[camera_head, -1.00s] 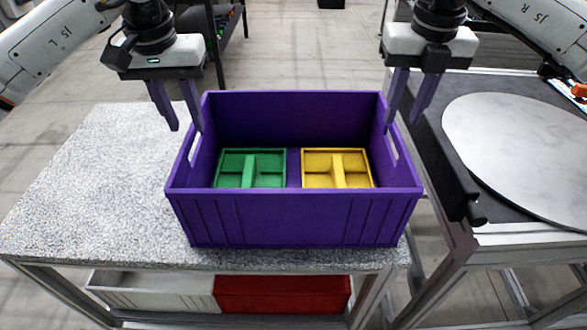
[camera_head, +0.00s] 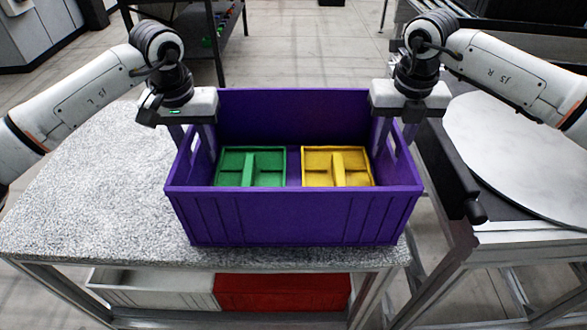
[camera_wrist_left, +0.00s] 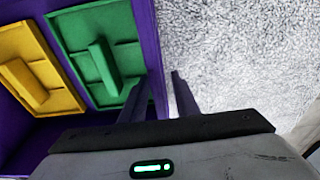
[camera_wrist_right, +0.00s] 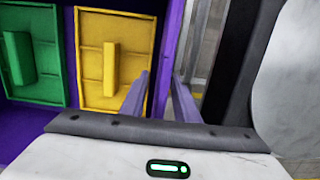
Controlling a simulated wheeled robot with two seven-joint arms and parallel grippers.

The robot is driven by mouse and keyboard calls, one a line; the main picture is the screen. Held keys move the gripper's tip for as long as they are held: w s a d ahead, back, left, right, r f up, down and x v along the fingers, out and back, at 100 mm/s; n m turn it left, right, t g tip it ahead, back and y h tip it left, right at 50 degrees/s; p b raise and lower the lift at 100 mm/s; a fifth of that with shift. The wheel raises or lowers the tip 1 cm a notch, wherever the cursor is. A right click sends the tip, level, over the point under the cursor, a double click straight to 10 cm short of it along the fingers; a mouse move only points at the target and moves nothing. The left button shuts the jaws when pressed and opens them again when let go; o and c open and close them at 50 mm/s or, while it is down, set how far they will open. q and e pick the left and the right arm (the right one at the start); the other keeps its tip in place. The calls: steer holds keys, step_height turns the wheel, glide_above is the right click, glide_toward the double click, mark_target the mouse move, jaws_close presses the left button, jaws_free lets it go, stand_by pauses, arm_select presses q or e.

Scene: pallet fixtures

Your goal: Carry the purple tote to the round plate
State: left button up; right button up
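The purple tote (camera_head: 290,218) stands upright on the speckled table, with a green divided tray (camera_head: 250,167) and a yellow divided tray (camera_head: 337,167) inside. My left gripper (camera_head: 192,140) is open at the tote's left wall; in the left wrist view its fingers (camera_wrist_left: 155,92) straddle that wall, one inside and one outside. My right gripper (camera_head: 392,135) is open at the right wall; in the right wrist view its fingers (camera_wrist_right: 160,95) straddle the wall too. The round plate (camera_head: 520,150) is a pale grey disc on the stand at the right.
The speckled table (camera_head: 90,200) has free room left of the tote. A black bar (camera_head: 445,170) edges the right stand, with a narrow gap between it and the table. A white bin (camera_head: 150,290) and a red bin (camera_head: 285,293) sit on the shelf below.

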arm_select(q)
jaws_close()
arm_select(e)
jaws_close()
stand_by(1.0)
